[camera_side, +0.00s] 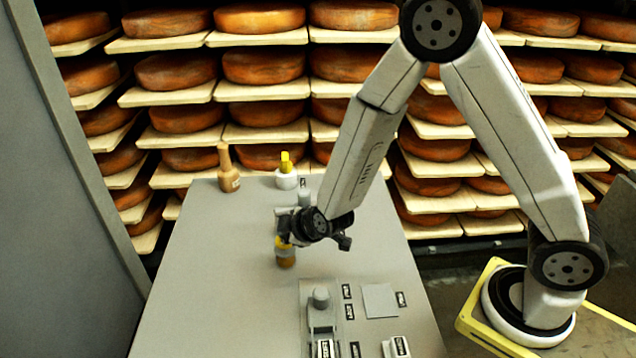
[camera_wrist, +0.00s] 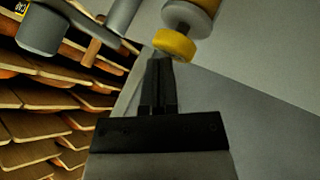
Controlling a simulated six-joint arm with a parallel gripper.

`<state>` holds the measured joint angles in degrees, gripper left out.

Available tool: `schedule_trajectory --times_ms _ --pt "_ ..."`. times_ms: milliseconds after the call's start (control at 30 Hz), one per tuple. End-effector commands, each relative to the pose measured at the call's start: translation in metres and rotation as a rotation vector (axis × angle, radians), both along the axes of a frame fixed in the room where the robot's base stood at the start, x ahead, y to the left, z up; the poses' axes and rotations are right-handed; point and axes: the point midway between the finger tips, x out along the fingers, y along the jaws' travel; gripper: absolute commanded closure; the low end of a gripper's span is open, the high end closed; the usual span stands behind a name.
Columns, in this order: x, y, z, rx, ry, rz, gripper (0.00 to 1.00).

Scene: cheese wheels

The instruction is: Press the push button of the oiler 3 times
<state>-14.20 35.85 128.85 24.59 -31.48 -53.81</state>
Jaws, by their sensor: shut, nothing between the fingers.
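An amber body with a grey neck and a yellow disc, which looks like the oiler (camera_side: 286,260), stands on the grey table, partly hidden by my gripper. In the wrist view its yellow disc (camera_wrist: 175,45) shows at top centre, with the amber body (camera_wrist: 200,5) cut off by the frame edge. My gripper (camera_side: 281,240) is at the height of the yellow part, right by it. In the wrist view my fingers (camera_wrist: 159,62) are together and empty, with their tips beside the disc. I cannot tell whether they touch it.
A brown bottle (camera_side: 228,170) and a white pot with a yellow top (camera_side: 286,178) stand at the table's back. A grey cylinder (camera_side: 304,197) is behind my gripper. A panel with a grey knob (camera_side: 320,298) is in front. The table's left side is clear.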

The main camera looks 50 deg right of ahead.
Motion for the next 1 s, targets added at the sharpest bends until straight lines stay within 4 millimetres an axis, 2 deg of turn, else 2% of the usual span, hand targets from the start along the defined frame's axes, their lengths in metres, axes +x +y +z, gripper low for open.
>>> schedule_trajectory --times_ms 1000 --pt "0.0003 0.0000 -0.0088 -0.001 0.000 0.001 1.00"
